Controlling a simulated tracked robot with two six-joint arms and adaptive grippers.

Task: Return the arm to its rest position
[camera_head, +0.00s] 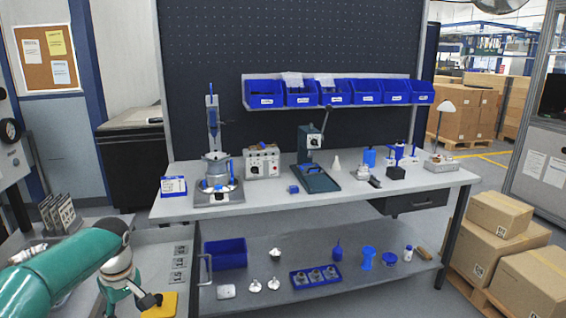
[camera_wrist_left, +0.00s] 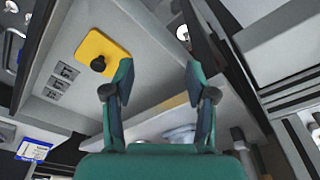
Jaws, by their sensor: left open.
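My left arm, teal, comes in from the left in the head view, and its gripper (camera_head: 126,292) is over the lower left area by the grey side table. In the left wrist view its two fingers (camera_wrist_left: 157,78) are spread apart with nothing between them. A yellow plate with a black knob (camera_wrist_left: 116,58) lies on the grey surface beyond the fingers, apart from them in that view; the plate also shows at the bottom of the head view (camera_head: 166,308). My right arm and gripper are not in view.
A workbench (camera_head: 335,208) with fixtures and a press (camera_head: 314,165) stands ahead. Its lower shelf (camera_head: 325,262) holds a blue bin (camera_head: 226,253) and several small parts. Cardboard boxes (camera_head: 487,245) are at the right. Grey metal parts (camera_head: 58,212) stand at the left.

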